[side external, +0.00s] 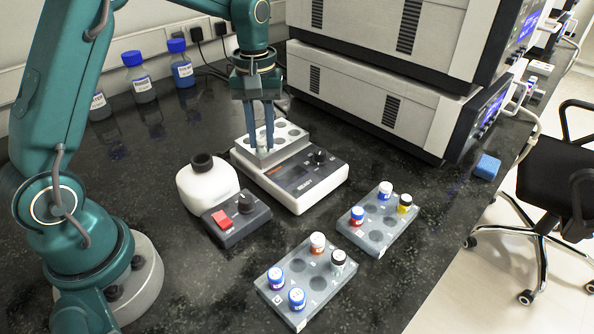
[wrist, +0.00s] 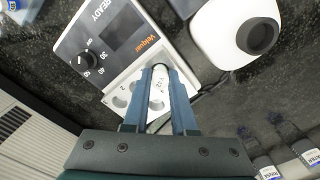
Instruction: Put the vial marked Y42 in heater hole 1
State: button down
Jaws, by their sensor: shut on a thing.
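My gripper (side external: 261,135) is over the near left corner of the white heater's block (side external: 290,150). It is shut on a white-capped vial (wrist: 160,78), which sits between the fingertips in the wrist view. The marking on the vial is too small to read surely. In the side view the vial is mostly hidden by the fingers and appears upright at the near left hole; I cannot tell how deep it sits. Other heater holes (wrist: 121,101) look empty. The heater (side external: 300,185) has a dark display and a knob.
Two grey racks hold several capped vials: the front rack (side external: 325,300) and the right rack (side external: 390,235). A white bottle (side external: 205,188) and a dark control box with a red switch (side external: 237,218) stand left of the heater. Large stacked instruments (side external: 385,110) stand behind it.

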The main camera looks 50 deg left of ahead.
jog(key=shift+c, duration=1.6)
grip_release()
jog(key=shift+r, duration=0.1)
jog(key=shift+r, duration=2.9)
